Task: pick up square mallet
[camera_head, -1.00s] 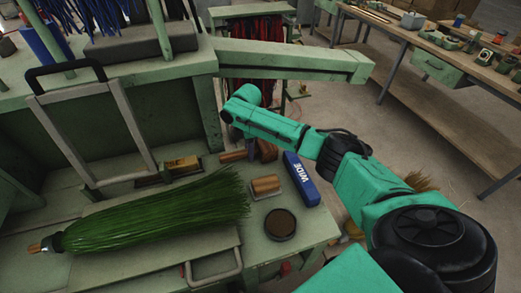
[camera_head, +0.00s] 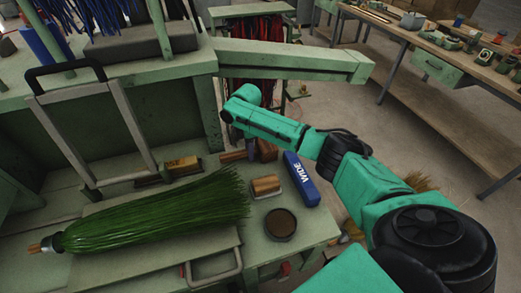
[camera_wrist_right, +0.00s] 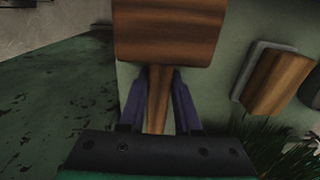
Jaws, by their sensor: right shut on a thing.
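The square mallet has a brown wooden block head (camera_wrist_right: 170,30) and a narrower handle (camera_wrist_right: 158,100), seen close up in the right wrist view. My right gripper (camera_wrist_right: 160,80) is shut on the handle, with a dark finger on each side just below the head. In the head view the mallet's head (camera_head: 267,150) shows on the green bench near the post. I cannot tell whether the mallet touches the bench. My left gripper is not in view.
A green-bristled broom (camera_head: 150,212) lies on the bench (camera_head: 300,228). A green beam (camera_head: 300,62) extends behind my arm.

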